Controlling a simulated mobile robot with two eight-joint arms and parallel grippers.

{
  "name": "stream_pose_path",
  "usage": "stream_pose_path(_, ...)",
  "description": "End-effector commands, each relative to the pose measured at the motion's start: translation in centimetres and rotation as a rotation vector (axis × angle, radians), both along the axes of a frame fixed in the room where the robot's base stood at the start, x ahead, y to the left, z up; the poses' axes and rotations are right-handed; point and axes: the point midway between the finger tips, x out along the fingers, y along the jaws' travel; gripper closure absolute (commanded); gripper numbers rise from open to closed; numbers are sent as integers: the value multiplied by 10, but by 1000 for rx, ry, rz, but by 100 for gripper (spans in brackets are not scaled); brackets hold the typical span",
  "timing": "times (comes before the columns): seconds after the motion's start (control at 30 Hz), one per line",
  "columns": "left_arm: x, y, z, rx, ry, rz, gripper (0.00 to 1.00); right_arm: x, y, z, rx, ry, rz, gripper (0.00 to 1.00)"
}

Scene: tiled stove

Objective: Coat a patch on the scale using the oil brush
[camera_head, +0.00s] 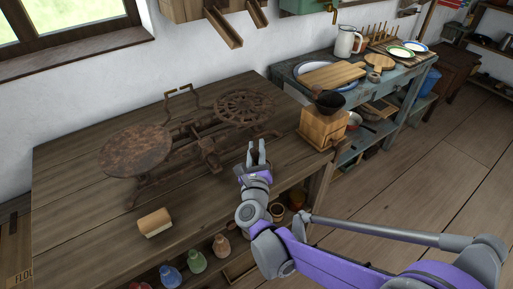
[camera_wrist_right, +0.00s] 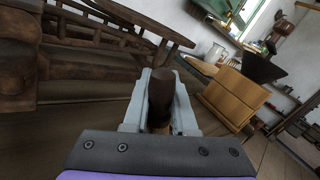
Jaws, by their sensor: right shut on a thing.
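The rusty scale (camera_head: 205,140) stands on the wooden table, with a round plate at its left and a spoked round plate at its right. My right gripper (camera_head: 256,153) is above the table, in front of the scale's right side and apart from it. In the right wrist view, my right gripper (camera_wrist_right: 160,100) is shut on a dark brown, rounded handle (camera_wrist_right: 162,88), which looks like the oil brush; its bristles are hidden. The scale's rusty beams (camera_wrist_right: 85,50) fill the upper left of that view. My left gripper is not in view.
A block-shaped brush (camera_head: 154,222) lies near the table's front. A wooden coffee grinder (camera_head: 323,127) stands at the table's right end, right of my gripper. Coloured jars (camera_head: 196,260) sit on the shelf below. The table's left part (camera_head: 75,195) is clear.

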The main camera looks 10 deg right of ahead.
Motion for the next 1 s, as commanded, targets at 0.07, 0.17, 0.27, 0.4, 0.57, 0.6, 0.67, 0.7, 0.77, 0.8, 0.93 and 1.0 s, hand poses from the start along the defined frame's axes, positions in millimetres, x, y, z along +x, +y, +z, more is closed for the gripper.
stream_pose_path(0.07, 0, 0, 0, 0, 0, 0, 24, 0, 0, -1, 2, 1, 1, 100)
stream_pose_path(0.17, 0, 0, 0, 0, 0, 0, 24, 0, 0, -1, 3, 2, 1, 100)
stream_pose_path(0.27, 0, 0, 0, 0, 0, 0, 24, 0, 0, -1, 3, 2, 1, 100)
stream_pose_path(0.4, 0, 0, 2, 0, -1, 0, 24, 0, 0, 1, 3, 2, 1, 100)
stream_pose_path(0.57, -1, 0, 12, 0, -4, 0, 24, -1, 0, 13, 1, 0, 1, 100)
stream_pose_path(0.6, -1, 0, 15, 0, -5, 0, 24, -1, 0, 16, 1, 0, 1, 100)
stream_pose_path(0.67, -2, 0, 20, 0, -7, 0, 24, -1, 0, 22, 1, 0, 1, 100)
stream_pose_path(0.7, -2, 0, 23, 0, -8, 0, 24, -1, 0, 25, 1, 0, 1, 100)
stream_pose_path(0.77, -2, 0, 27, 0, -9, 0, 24, -1, 0, 30, 1, 0, 1, 100)
stream_pose_path(0.8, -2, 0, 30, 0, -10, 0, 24, -1, 0, 33, 1, 0, 1, 100)
stream_pose_path(0.93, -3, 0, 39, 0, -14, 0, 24, -1, 0, 43, 2, 0, 1, 100)
stream_pose_path(1.0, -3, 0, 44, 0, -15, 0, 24, 0, 0, 49, 2, 0, 1, 100)
